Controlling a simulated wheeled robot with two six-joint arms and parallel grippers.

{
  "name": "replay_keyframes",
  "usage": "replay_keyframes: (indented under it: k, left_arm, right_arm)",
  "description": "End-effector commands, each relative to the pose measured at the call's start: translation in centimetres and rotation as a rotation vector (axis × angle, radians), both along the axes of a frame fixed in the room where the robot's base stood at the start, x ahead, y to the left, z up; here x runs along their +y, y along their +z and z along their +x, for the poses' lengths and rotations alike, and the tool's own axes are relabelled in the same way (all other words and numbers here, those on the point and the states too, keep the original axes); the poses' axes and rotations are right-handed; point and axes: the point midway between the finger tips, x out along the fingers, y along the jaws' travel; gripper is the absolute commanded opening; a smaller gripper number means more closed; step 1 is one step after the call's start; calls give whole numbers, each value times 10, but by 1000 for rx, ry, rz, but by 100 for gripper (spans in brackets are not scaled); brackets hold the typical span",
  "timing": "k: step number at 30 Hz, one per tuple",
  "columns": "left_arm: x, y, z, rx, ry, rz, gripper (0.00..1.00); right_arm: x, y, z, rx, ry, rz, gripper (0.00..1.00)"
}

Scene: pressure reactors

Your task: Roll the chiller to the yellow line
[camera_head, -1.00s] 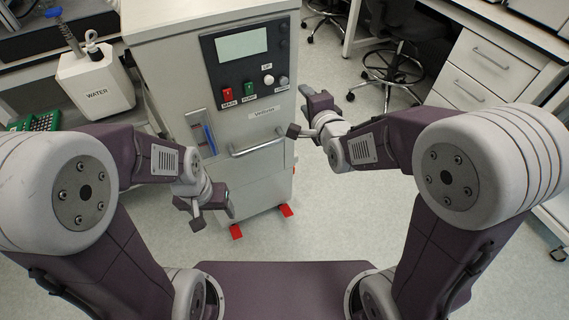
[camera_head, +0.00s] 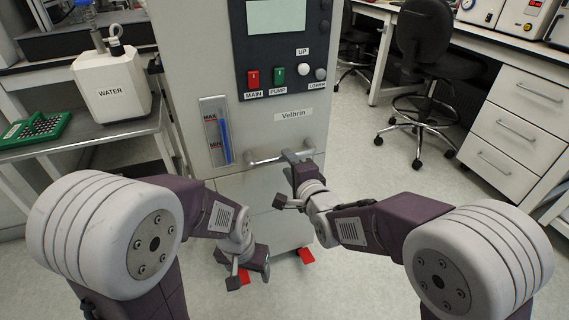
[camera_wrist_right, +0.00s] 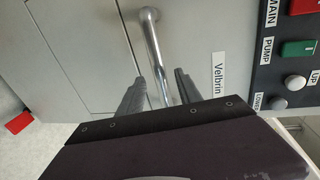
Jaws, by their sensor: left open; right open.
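The chiller (camera_head: 290,120) is a tall grey cabinet labelled Velbrin, with a dark control panel (camera_head: 281,40) and a horizontal metal handle (camera_head: 262,159) on its front. My right gripper (camera_head: 296,157) is open at the right end of the handle. In the right wrist view the handle (camera_wrist_right: 152,45) runs between the open fingers of my right gripper (camera_wrist_right: 158,90); I cannot tell whether they touch it. My left gripper (camera_head: 246,280) is open and empty, low in front of the cabinet and below the handle. No yellow line shows in either view.
A side table (camera_head: 90,142) at left holds a white WATER container (camera_head: 112,85) and a green rack (camera_head: 35,130). A black chair (camera_head: 424,45) and white drawers (camera_head: 520,125) stand at right. Grey floor (camera_head: 385,180) between is clear.

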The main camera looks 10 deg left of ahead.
Motion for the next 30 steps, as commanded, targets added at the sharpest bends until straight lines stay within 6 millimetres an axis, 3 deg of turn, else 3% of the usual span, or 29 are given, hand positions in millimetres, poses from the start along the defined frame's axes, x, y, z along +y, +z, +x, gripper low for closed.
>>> replay_keyframes:
  k: [6, 16, 21, 30]
  left_arm:
    - [0, -13, 0, 0, 0, 0, 67]
    - [0, -13, 0, 0, 0, 0, 67]
    - [0, -13, 0, 0, 0, 0, 67]
    - [0, -13, 0, 0, 0, 0, 67]
  right_arm:
    - [18, -9, 28, 0, -1, 0, 41]
    - [22, -8, 33, 1, -1, -1, 41]
    - [22, -8, 33, 1, -1, -1, 0]
    - [21, -8, 33, 1, -1, -1, 0]
